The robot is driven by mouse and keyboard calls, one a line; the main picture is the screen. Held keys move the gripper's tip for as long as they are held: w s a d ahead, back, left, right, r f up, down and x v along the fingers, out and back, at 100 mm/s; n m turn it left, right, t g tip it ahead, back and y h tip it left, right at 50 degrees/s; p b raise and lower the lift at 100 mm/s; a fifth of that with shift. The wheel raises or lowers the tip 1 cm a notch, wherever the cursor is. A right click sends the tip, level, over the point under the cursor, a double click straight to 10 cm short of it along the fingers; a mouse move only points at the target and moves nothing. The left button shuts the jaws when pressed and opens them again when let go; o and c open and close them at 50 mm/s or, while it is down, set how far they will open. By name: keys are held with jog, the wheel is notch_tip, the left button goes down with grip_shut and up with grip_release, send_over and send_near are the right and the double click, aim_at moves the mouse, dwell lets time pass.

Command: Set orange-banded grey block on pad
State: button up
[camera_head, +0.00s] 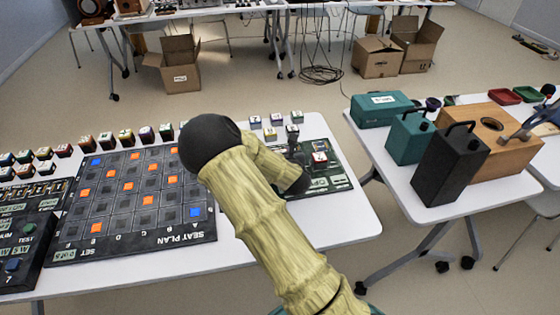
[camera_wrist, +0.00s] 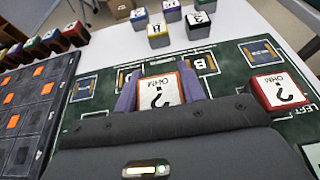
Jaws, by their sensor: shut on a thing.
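In the wrist view, my gripper (camera_wrist: 158,88) has its two purple fingers closed on the sides of a block (camera_wrist: 160,90). The block has a white top marked "? OHM" and orange edging; its lower sides are hidden. It is over the green board (camera_wrist: 108,103), and I cannot tell whether it touches it. The board has several outlined square pads, among them one at the right (camera_wrist: 261,51) and one at the left (camera_wrist: 85,88). In the head view, my arm hides the held block and part of the green board (camera_head: 335,182).
A red-edged "? OHM" block (camera_wrist: 279,91) stands on the board close right of my gripper. Several small blocks (camera_wrist: 158,36) stand beyond the board. The seat plan board (camera_head: 75,215) lies to the left. A side table at right holds a black case (camera_head: 450,168) and a wooden box (camera_head: 505,160).

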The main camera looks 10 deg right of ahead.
jog(key=shift+a+f, duration=0.1)
jog(key=shift+f, duration=1.6)
jog(key=shift+f, duration=0.15)
jog(key=o, duration=1)
jog(key=shift+r, duration=0.25)
jog(key=shift+s, duration=0.35)
jog(key=v, duration=1.1)
jog(key=shift+s+r, duration=0.1)
